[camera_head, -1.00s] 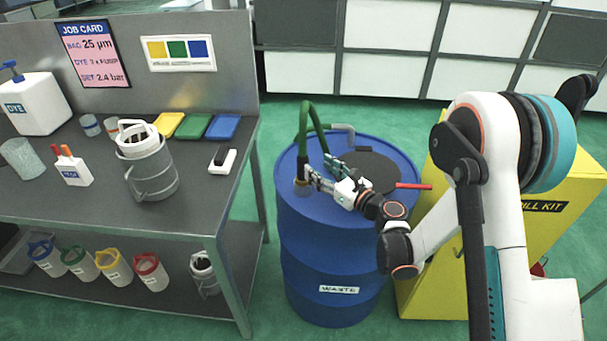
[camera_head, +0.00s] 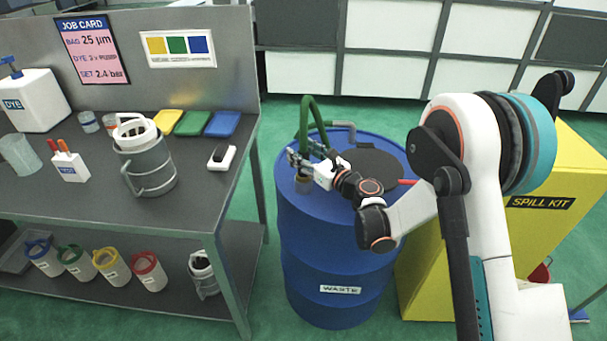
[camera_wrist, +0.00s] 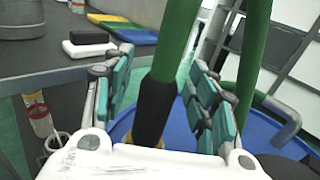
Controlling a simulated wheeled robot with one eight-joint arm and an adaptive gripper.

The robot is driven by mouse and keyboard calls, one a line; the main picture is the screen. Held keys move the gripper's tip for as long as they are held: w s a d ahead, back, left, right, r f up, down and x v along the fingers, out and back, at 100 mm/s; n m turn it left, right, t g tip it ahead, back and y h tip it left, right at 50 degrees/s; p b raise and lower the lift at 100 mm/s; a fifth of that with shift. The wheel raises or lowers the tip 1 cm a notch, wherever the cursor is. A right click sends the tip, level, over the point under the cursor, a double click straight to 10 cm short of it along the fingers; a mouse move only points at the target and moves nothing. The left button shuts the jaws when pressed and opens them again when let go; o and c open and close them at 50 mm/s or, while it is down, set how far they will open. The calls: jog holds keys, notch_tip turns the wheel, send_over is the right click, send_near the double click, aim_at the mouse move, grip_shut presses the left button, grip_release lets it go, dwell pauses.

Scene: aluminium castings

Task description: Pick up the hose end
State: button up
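The green hose (camera_head: 304,118) arches above the blue waste drum (camera_head: 330,240). Its dark end cuff (camera_head: 303,185) stands on the drum top, partly hidden behind my gripper. In the wrist view the hose end is a black sleeve (camera_wrist: 155,112) below the green tube. My gripper (camera_head: 306,160) is at the hose just above the cuff. In the wrist view the teal-padded fingers of my gripper (camera_wrist: 163,100) stand apart on either side of the hose, with gaps still visible between pads and hose.
A grey pipe (camera_head: 342,130) and a dark round lid (camera_head: 372,165) are on the drum top. The workbench (camera_head: 215,185) with a grey canister (camera_head: 148,165) and coloured trays is left. A yellow spill kit box (camera_head: 530,230) stands right.

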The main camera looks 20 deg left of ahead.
grip_shut()
jog(key=shift+r, duration=0.1)
